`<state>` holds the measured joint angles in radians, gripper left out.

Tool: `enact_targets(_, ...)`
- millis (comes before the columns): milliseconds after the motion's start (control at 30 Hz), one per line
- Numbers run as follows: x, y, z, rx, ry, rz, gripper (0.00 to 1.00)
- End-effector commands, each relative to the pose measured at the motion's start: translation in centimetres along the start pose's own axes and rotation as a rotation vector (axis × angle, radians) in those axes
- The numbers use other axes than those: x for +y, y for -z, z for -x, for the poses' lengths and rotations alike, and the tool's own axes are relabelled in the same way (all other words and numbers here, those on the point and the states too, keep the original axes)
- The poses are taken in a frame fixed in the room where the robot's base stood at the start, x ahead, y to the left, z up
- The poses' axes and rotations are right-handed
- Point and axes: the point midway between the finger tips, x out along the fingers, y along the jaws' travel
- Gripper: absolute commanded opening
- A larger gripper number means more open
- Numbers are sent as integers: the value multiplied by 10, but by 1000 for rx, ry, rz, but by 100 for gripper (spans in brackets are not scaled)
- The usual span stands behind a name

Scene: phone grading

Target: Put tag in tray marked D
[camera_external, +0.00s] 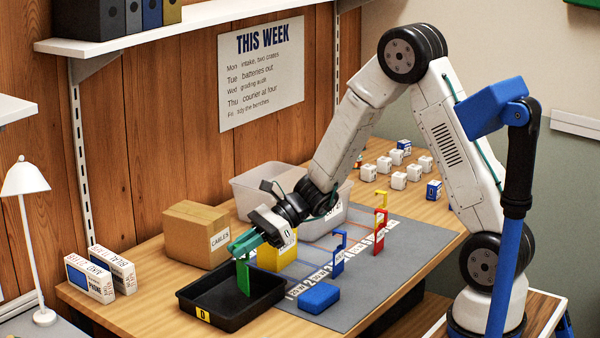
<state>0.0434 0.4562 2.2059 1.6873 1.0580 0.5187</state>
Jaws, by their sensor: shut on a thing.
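A green tag (243,279) hangs upright from my gripper (240,246), whose teal fingers are shut on its top. The tag is over the right part of a black tray (240,322) with a yellow label marked D (203,314) on its front. Its lower end shows against the inside of the tray. I cannot tell whether it touches the tray. The visible part of the tray floor is bare. My gripper partly hides the tray's far side.
A blue tag (339,254), a red tag (380,232) and a blue block (319,297) are on the grey mat (410,245). A yellow thing (270,258), a cardboard box marked CABLES (195,235) and a clear bin (250,190) stand behind. Phone boxes (90,279) stand left.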

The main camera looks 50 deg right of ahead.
Motion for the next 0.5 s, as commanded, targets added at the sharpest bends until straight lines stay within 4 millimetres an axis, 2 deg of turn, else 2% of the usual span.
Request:
enact_targets(100, -19, -2, -12, -1, 0, 1, 0)
enact_targets(200, -27, -4, -17, 0, -1, 0, 0)
enact_targets(333, -30, 0, -20, 0, -1, -1, 0)
enact_targets(500, -29, 22, -29, 2, -2, -4, 0)
